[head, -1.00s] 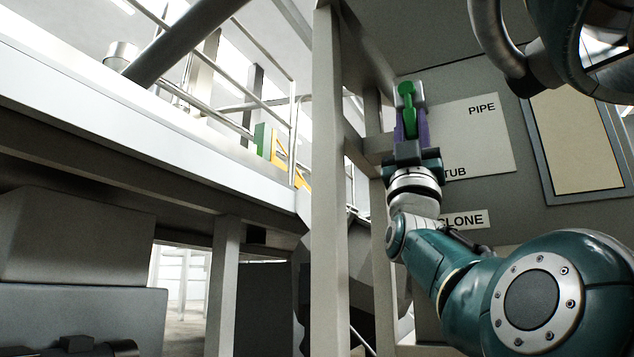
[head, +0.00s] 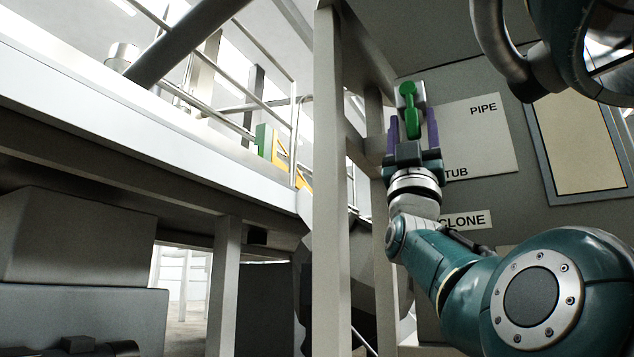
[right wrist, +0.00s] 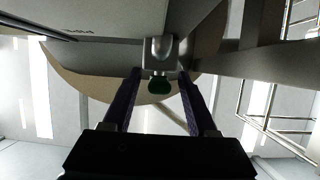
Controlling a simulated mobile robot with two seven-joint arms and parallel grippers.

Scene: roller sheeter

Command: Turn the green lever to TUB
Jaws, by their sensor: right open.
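The green lever (head: 411,112) is mounted on a grey bracket at the left edge of a white label plate (head: 478,135) marked PIPE at the top and TUB lower down. Its handle points down in the head view. My right gripper (head: 412,117) is open, with one purple finger on each side of the lever's lower part and visible gaps to it. In the right wrist view the dark green lever end (right wrist: 159,86) shows between the two spread fingers (right wrist: 159,74). The word TUB is partly covered by my right gripper or wrist. My left gripper is not in view.
A grey upright post (head: 328,180) stands close to the left of my right wrist. A framed beige panel (head: 575,145) is on the wall at right. A sign ending in CLONE (head: 468,220) sits below the label plate. A railed platform (head: 150,135) runs along the left.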

